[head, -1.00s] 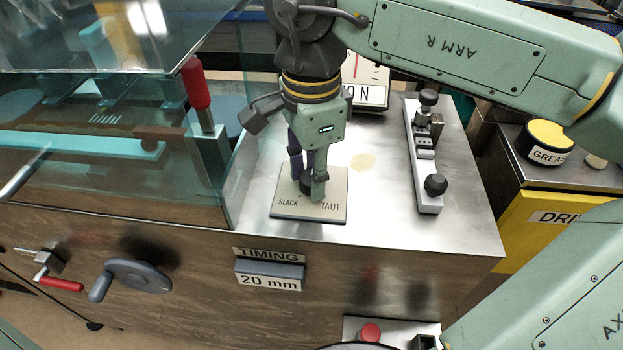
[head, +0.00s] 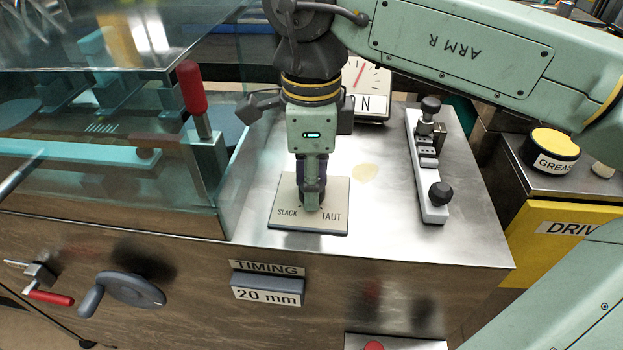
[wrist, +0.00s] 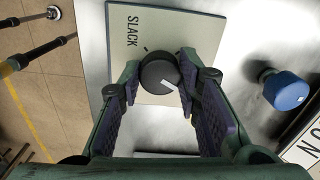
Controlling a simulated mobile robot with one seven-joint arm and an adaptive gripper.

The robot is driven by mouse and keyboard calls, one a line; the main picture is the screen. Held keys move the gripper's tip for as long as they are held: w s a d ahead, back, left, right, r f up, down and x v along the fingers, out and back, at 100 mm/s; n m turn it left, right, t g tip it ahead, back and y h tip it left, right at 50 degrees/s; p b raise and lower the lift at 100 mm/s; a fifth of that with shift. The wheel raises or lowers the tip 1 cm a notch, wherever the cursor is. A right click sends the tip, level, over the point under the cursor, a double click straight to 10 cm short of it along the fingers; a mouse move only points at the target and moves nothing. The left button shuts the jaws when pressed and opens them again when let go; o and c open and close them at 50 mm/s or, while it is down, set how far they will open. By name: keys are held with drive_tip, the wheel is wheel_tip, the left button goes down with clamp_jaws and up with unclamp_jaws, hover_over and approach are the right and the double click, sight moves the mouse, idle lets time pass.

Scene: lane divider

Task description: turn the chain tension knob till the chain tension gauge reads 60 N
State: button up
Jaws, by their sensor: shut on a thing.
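The chain tension knob (wrist: 160,74) is a black round knob with a white pointer line, on a pale plate (head: 334,191) marked SLACK and TAUT. My gripper (wrist: 161,80) points down over the plate and is shut on the knob, one finger on each side in the wrist view. In the head view my gripper (head: 311,200) hides most of the knob. The chain tension gauge (head: 366,78) stands behind my arm with a white face and a red needle. My arm hides part of its face and label, and I cannot read its value.
A clear guard (head: 90,190) with a red-handled lever (head: 192,88) stands at left. A grey rail with black knobs (head: 425,165) is at right on the metal top. A TIMING 20 mm display (head: 267,290) and a handwheel (head: 130,289) are on the front.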

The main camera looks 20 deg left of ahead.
drive_tip(key=o, duration=1.1)
drive_tip(key=shift+o, duration=0.2)
wheel_tip(320, 180, up, 12)
idle(0.3)
